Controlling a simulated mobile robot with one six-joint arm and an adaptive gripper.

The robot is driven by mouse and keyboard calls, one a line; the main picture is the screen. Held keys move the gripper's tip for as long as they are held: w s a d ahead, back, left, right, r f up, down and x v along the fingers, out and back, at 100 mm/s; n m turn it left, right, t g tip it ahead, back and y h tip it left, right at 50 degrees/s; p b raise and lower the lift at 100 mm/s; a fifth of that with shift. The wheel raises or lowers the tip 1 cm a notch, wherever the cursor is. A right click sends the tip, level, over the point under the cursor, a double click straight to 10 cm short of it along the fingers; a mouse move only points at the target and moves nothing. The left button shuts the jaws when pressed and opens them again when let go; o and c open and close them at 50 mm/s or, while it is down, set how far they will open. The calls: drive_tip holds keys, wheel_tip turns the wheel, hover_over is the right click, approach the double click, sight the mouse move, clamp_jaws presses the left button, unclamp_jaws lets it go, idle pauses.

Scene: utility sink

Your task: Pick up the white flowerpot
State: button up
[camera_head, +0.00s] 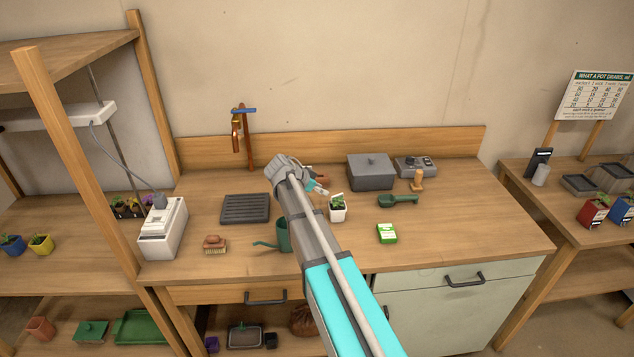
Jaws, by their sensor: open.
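The white flowerpot (338,214) stands upright on the wooden workbench (460,243), with a small green plant and a white tag at its top. My gripper (321,190) shows small just above and left of the pot, past the end of my arm. It is open and appears empty. It looks apart from the pot, though the exact gap in depth cannot be told. My arm crosses the bench from the lower right and hides part of the surface left of the pot.
A green watering can (282,236) is left of my arm. A green packet (387,233), green scoop (398,200) and grey lidded box (371,172) lie right of the pot. The bench's right front is clear.

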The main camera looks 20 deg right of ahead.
drive_tip(key=s+a+f+n+y, duration=0.1)
drive_tip(key=s+a+f+n, duration=0.1)
drive_tip(key=s, duration=0.2)
drive_tip(key=s+a+f+n+y+b, duration=0.1)
drive_tip(key=s+f+n+y, duration=0.1)
drive_tip(key=s, duration=0.3)
drive_tip(key=s+a+f+n+g+y+b, duration=0.1)
drive_tip(key=s+a+f+n+y, duration=0.1)
drive_tip(key=s+n, duration=0.1)
drive_tip(key=shift+s+a+f, duration=0.2)
drive_tip(key=shift+s, duration=0.2)
drive_tip(key=shift+s+a+f, duration=0.15)
drive_tip(key=shift+s+f, duration=0.05)
drive_tip(key=shift+s, duration=0.2)
drive_tip(key=s+a+f+n+g+y+b, duration=0.1)
drive_tip(key=s+a+f+n+y+b, duration=0.1)
drive_tip(key=s+a+n, duration=0.6)
drive_tip(key=s+a+f+y, duration=0.1)
drive_tip(key=s+y, duration=0.1)
drive_tip(key=s, duration=0.1)
drive_tip(key=shift+s+f+n, duration=0.25)
drive_tip(key=shift+s+n, duration=0.05)
drive_tip(key=shift+s, duration=0.1)
